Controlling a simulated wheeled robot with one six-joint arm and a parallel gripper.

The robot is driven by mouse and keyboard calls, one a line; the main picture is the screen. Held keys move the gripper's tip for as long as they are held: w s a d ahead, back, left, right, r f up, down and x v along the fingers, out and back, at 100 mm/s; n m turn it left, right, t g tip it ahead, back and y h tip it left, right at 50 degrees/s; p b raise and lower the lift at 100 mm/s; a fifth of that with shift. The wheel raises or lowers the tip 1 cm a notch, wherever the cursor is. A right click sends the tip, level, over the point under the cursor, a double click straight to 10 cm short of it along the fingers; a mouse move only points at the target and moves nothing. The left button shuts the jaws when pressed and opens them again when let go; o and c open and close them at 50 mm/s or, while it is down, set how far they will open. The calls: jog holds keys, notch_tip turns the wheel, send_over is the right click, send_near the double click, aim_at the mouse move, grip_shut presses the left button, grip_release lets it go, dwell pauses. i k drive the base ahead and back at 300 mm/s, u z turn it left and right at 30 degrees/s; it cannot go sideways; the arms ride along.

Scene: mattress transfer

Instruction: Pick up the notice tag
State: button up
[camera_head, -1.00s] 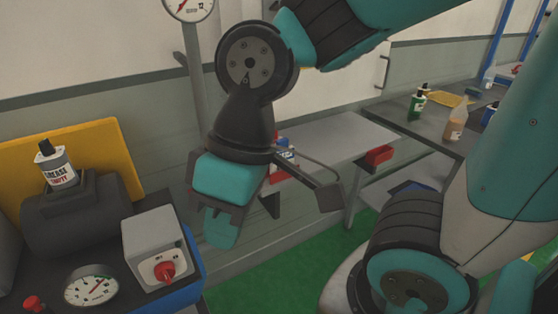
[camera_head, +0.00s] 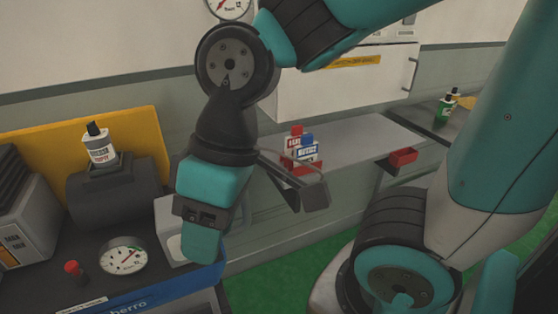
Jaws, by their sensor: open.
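I cannot make out a notice tag for certain. A small white label strip (camera_head: 81,306) with dark print shows at the front of the dark machine top at the lower left, too small to read. My gripper (camera_head: 201,241) points down at the left of centre, over the right end of the machine top. Its teal finger covers part of a pale grey switch box (camera_head: 170,215). The gripper is open, and I see nothing held in it.
A dial gauge (camera_head: 124,255), a red knob (camera_head: 72,268) and a white grease bottle (camera_head: 101,146) on a dark motor (camera_head: 112,190) crowd the machine. Green floor (camera_head: 270,285) is clear.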

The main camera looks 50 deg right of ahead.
aim_at(307, 152)
jog(key=u, duration=2.3)
jog(key=k, duration=1.55)
jog(key=z, duration=1.85)
jog(key=i, duration=0.5)
jog(key=z, duration=0.05)
